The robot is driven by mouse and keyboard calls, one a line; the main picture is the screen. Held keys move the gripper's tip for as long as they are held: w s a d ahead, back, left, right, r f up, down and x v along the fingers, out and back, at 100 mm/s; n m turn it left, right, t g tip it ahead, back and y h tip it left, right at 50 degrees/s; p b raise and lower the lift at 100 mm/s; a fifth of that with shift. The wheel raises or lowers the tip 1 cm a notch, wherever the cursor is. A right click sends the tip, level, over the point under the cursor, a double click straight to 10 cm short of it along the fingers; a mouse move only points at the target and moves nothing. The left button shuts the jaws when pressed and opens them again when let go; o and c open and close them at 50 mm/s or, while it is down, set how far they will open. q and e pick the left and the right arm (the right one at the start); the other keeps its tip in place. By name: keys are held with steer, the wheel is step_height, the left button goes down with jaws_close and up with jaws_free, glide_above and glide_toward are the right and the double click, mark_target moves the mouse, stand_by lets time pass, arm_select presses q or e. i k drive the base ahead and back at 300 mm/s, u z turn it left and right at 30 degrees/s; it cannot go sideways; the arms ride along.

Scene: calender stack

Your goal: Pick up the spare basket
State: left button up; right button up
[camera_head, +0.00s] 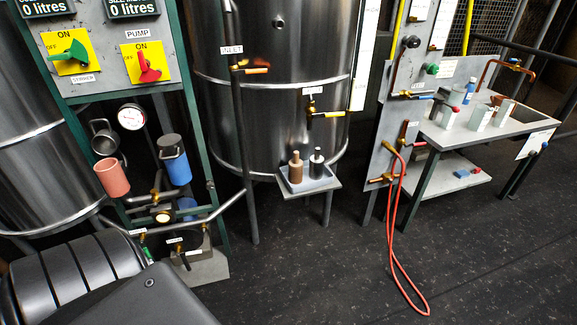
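I cannot make out a thing that is clearly the spare basket. On and below the control panel at the left are a pink cup-shaped vessel (113,177), a dark metal mug-like vessel (103,138) and a blue cylinder with a dark top (175,160). I cannot tell whether any of these is the basket. Neither of my grippers is in view.
A steel tank (270,90) stands in the middle, with a small shelf (310,186) holding two bottles. A red hose (392,240) hangs to the floor. A sink bench (455,140) with small containers stands at right. The dark floor (330,275) in front is mostly clear.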

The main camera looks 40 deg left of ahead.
mark_target(316, 161)
steer(key=u, duration=1.95)
steer(key=i, duration=0.5)
